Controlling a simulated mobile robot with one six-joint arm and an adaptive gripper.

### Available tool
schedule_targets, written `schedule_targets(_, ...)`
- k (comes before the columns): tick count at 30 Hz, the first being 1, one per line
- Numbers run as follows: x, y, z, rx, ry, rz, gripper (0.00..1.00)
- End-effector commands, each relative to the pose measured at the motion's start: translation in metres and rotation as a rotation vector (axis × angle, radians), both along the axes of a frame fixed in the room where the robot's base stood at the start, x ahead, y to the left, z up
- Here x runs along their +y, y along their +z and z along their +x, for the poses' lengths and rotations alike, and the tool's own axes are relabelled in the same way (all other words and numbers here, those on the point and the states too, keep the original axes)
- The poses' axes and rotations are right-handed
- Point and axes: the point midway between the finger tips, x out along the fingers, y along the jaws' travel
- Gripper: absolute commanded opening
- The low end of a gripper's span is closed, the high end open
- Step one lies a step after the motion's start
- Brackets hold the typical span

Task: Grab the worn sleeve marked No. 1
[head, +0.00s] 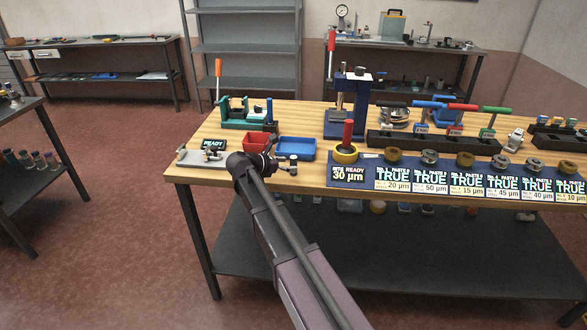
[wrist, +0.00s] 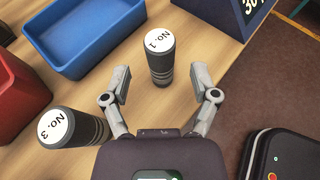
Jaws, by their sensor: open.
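The sleeve marked No. 1 (wrist: 158,42) is a dark grey ribbed cylinder with a white round label on its end, at the top middle of the wrist view. My gripper (wrist: 161,76) is open, with one finger on either side of this sleeve's lower part. Gaps show between both fingers and the sleeve. A similar sleeve marked No. 3 (wrist: 72,128) stands at the lower left, outside the left finger. In the head view my gripper (head: 275,162) is over the front of the wooden bench, and the small sleeves beside it are too unclear to tell apart.
A blue tray (wrist: 48,50) and a red tray (wrist: 6,131) lie to the left in the wrist view. The dark blue gauge board (head: 362,184) stands right of my gripper in the head view. The wooden bench (head: 212,181) ends close in front.

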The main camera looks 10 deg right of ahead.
Motion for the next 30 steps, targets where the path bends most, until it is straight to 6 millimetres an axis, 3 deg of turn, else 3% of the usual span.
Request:
schedule_targets(9,-0.024,-0.012,0.010,0.000,0.000,0.000,0.77)
schedule_targets(26,-0.024,-0.011,0.010,0.000,0.001,0.000,0.77)
schedule_targets(30,-0.024,-0.011,0.010,0.000,0.001,0.000,0.35)
